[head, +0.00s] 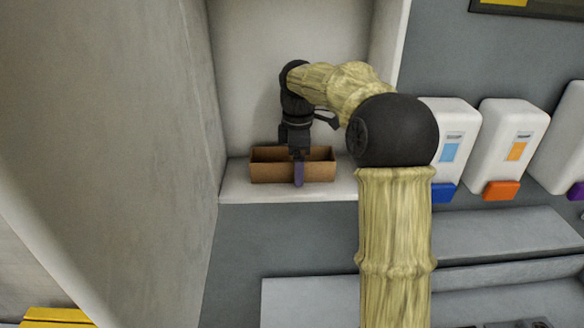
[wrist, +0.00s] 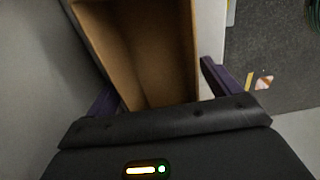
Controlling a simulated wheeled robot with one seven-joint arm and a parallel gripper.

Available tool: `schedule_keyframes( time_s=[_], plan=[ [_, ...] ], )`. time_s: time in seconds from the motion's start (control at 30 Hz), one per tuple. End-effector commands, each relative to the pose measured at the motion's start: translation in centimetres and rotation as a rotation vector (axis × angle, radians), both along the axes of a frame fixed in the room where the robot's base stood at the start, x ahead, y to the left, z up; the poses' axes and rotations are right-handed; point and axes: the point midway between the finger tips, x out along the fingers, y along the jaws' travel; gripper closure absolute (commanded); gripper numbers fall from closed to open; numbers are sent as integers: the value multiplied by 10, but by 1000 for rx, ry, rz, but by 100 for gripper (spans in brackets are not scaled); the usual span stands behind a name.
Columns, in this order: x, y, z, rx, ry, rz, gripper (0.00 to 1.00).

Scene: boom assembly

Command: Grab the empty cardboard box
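The empty brown cardboard box (head: 268,173) stands open-topped on a white shelf (head: 240,192) inside a niche in the head view. Its bare inside fills the upper middle of the wrist view (wrist: 150,50). My gripper (head: 298,166) reaches down over the middle of the box, with one purple finger in front of its front wall. In the wrist view, the two fingers of my gripper (wrist: 158,80) are spread on either side of the box. A small gap shows beside the right finger; contact at the left finger is unclear. The far finger is hidden in the head view.
A grey niche wall (head: 175,130) rises close on the left. Several white dispensers with coloured bases, one with an orange base (head: 503,150), hang to the right. A grey ledge (head: 420,290) lies below the shelf. Bare shelf shows on both sides of the box.

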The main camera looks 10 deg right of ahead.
Motion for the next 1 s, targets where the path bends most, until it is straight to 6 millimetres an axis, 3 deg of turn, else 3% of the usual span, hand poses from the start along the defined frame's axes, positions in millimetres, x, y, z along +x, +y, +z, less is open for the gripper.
schedule_keyframes(
  time_s=[0.03,0.2,0.23,0.67,1.0],
  plan=[
    [0,0,0,0,0,0,21],
    [0,0,0,0,0,-1,54],
    [0,0,0,0,0,-1,56],
    [1,0,8,-1,-3,-1,57],
    [2,0,58,0,-5,-1,57]
  ],
)
